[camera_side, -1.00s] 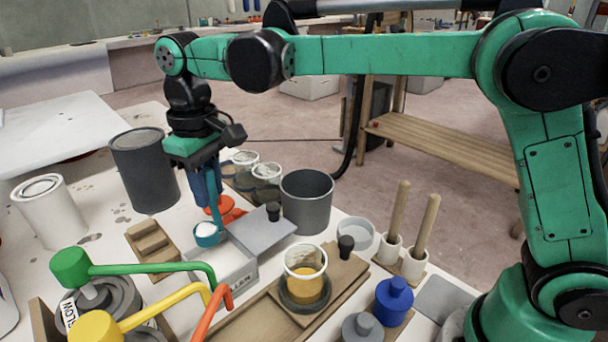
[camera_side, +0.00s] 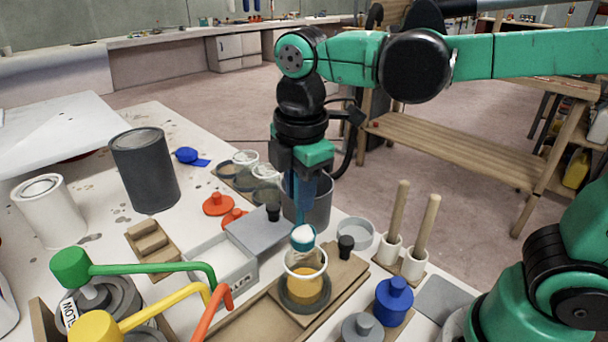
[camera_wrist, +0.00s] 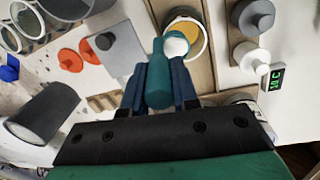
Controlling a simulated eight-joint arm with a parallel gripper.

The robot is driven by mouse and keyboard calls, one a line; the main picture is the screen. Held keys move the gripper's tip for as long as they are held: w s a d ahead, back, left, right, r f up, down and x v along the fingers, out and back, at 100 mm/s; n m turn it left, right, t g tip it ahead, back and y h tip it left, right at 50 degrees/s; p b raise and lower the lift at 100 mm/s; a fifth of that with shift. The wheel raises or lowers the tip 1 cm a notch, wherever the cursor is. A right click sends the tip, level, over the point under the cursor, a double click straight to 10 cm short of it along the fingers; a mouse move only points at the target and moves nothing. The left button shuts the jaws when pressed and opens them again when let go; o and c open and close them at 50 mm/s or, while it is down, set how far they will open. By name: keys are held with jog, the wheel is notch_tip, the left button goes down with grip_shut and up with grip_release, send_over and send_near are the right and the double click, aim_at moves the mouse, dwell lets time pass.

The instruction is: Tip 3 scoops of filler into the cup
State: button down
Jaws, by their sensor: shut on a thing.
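My gripper (camera_side: 302,195) is shut on the teal scoop (camera_wrist: 158,78). The scoop's bowl (camera_side: 302,237) is heaped with white filler and is over the clear cup (camera_side: 318,261). In the wrist view the white heap (camera_wrist: 176,46) overlaps the rim of the cup (camera_wrist: 201,45). The cup stands upright in a dark round holder on a wooden board and has amber-yellow contents (camera_side: 305,285). The grey filler box (camera_side: 247,277), labelled FILLER in part, is left of the cup with white filler (camera_side: 225,262) in it and its grey lid slid back.
Pump handles, green (camera_side: 150,268), yellow (camera_side: 165,308) and red, reach in from the front left. A grey bin (camera_side: 318,208) stands behind the cup. Wooden sticks in white holders (camera_side: 412,262) and blue (camera_side: 394,300) and grey weights are at right.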

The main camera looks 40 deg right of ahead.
jog(key=s+a+f+t+h, duration=0.2)
jog(key=s+t+h, duration=0.3)
jog(key=t, duration=0.3)
jog(key=shift+s+a+t+h, duration=0.3)
jog(key=shift+a+t+h, duration=0.1)
jog(key=shift+a, duration=0.4)
jog(key=shift+w, duration=0.1)
